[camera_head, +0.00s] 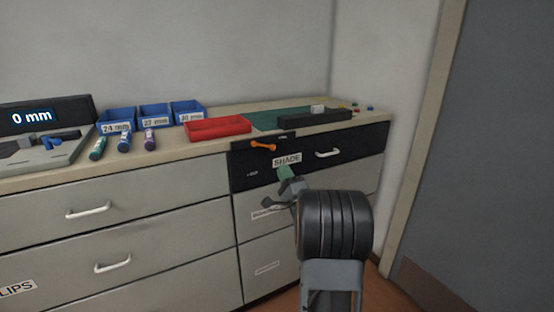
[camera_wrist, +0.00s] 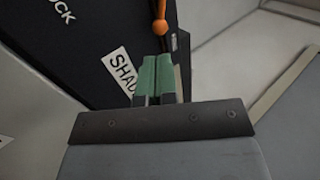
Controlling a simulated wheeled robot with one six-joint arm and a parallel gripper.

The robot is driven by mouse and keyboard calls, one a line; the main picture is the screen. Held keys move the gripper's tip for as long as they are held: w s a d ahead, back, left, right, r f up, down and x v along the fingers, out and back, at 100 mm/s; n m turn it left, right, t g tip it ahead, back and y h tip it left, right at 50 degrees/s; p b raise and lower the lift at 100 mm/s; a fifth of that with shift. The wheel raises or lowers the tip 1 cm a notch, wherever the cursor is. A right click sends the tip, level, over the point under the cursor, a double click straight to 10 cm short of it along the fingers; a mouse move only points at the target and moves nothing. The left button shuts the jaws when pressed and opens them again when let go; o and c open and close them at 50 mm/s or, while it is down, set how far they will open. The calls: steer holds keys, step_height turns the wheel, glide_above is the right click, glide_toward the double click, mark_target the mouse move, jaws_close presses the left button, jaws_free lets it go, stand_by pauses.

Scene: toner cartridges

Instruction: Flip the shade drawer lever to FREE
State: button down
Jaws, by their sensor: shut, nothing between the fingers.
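The orange lever (camera_head: 263,146) is on the upper left of the dark drawer front (camera_head: 350,148) marked SHADE. In the head view it lies nearly level. Small white marks near it are too small to read there. In the wrist view the lever's round orange end (camera_wrist: 160,27) shows at the top edge, with the rest cut off. A white mark reading "OCK" (camera_wrist: 60,11) is at the upper left. My gripper (camera_head: 285,173) has green fingertips, shut together and empty. It is below and right of the lever, in front of the SHADE label. The fingertips (camera_wrist: 157,76) appear apart from the lever.
A drawer handle (camera_head: 327,154) sits right of the SHADE label (camera_head: 287,160). The counter above holds a red tray (camera_head: 218,128), blue bins (camera_head: 155,116), several small cartridges and a dark bar (camera_head: 315,119). A wall and grey door (camera_head: 490,150) stand at the right.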

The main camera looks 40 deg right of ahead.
mark_target(264, 145)
steer(key=shift+b+x, duration=0.4)
steer(key=shift+x, duration=2.55)
